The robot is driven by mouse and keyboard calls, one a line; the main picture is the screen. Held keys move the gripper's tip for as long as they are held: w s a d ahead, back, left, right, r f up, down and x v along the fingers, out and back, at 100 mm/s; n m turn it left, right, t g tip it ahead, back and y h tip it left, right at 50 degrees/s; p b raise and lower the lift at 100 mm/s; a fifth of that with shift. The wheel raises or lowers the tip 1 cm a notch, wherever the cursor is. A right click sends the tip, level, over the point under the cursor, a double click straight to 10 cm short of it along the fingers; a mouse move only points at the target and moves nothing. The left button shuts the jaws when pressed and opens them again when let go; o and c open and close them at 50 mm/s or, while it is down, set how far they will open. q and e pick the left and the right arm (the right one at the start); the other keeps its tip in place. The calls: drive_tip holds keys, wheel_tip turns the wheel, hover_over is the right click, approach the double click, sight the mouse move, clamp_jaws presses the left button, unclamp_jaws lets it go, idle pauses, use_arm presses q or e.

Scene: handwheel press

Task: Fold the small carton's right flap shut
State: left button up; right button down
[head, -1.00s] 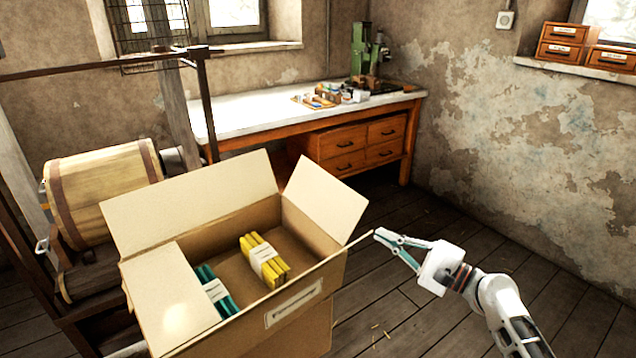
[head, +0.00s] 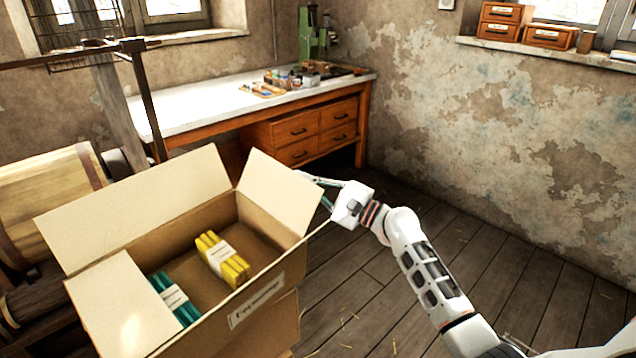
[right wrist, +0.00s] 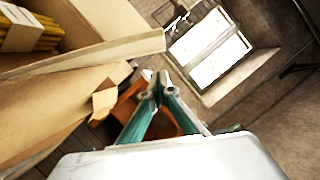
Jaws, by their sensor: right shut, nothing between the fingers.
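The small carton (head: 255,325) stands open at the left of the head view. Its right flap (head: 280,190) stands up and leans outward. The left flap (head: 122,308) lies inward over part of the opening, and the back flap (head: 135,207) stands up. My right gripper (head: 308,178) is shut and empty, just to the right of the right flap. Its tips are partly hidden near the flap's edge, and I cannot tell whether they touch it. In the right wrist view the closed fingertips (right wrist: 156,82) show beside the carton's cardboard (right wrist: 70,75). My left gripper is not in view.
Yellow bundles (head: 222,260) and green bundles (head: 174,298) lie inside the carton. A workbench (head: 205,105) with drawers stands behind. A wooden barrel (head: 45,205) is at the left. The floor (head: 350,290) right of the carton is clear.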

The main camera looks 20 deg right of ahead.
drive_tip(key=shift+s+a+r+p, duration=0.15)
drive_tip(key=shift+s+a+r, duration=0.2)
drive_tip(key=shift+r, duration=0.15)
drive_tip(key=shift+s+a+r+p, duration=0.2)
drive_tip(key=shift+a+r, duration=0.15)
drive_tip(key=shift+r, duration=0.15)
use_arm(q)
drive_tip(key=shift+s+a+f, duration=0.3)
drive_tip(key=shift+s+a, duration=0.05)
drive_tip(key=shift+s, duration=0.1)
use_arm(e)
drive_tip(key=shift+s+a+f, duration=0.1)
drive_tip(key=shift+a+f, duration=0.05)
drive_tip(key=shift+a, duration=0.1)
